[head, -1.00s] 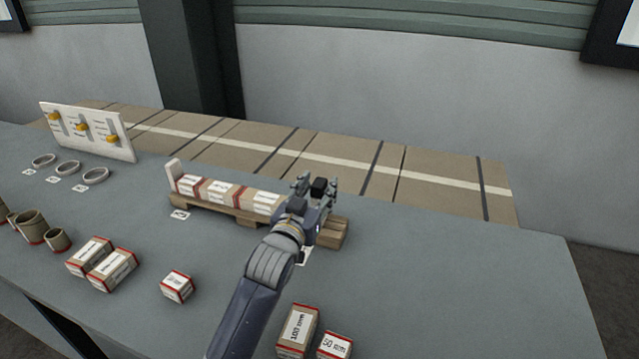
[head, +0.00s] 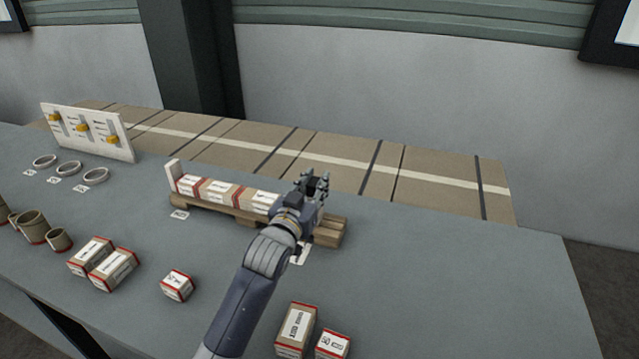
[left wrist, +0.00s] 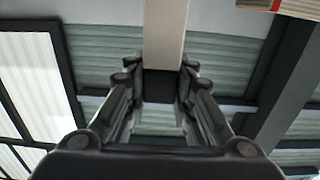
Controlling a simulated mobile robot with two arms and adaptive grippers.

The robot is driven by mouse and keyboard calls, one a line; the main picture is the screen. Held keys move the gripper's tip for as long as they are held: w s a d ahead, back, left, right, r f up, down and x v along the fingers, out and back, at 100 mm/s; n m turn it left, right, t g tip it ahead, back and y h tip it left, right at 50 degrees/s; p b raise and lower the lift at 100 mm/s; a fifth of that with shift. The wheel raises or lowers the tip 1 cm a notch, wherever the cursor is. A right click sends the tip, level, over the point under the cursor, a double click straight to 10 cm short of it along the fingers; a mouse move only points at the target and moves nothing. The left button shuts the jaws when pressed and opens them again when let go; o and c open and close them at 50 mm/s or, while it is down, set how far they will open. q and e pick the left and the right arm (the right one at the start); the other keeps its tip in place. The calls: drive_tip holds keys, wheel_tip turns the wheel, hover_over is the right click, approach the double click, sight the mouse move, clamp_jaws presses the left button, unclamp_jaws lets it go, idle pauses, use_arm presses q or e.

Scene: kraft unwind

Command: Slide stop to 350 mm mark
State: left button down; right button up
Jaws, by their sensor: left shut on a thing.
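A low wooden rail (head: 330,232) lies on the grey bench, with a white end plate (head: 173,172) at its left end. Several blocks with red bands and white labels (head: 220,190) stand in a row along it, from the end plate toward my gripper. My left gripper (head: 315,182) is over the right part of the rail. In the left wrist view its fingers (left wrist: 160,80) are shut on a small black piece (left wrist: 160,86), which looks like the stop's knob. A pale beige bar (left wrist: 165,35) runs on beyond it. My arm hides the stop's body and any scale marks.
Loose labelled blocks (head: 113,270) lie on the near side, including one at centre (head: 177,285) and two by my arm (head: 297,328). Rings (head: 68,168), brown tubes (head: 33,226) and a white panel (head: 88,130) are left. The bench (head: 480,280) is clear right.

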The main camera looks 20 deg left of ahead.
use_arm(q)
drive_tip(key=shift+y, duration=0.3)
drive_tip(key=a, duration=0.4)
drive_tip(key=shift+w+a, duration=0.1)
drive_tip(key=shift+a, duration=0.3)
drive_tip(key=c, duration=1.4)
unclamp_jaws()
drive_tip(key=shift+d, duration=0.1)
drive_tip(key=shift+o, duration=0.2)
drive_tip(key=s, duration=1.2)
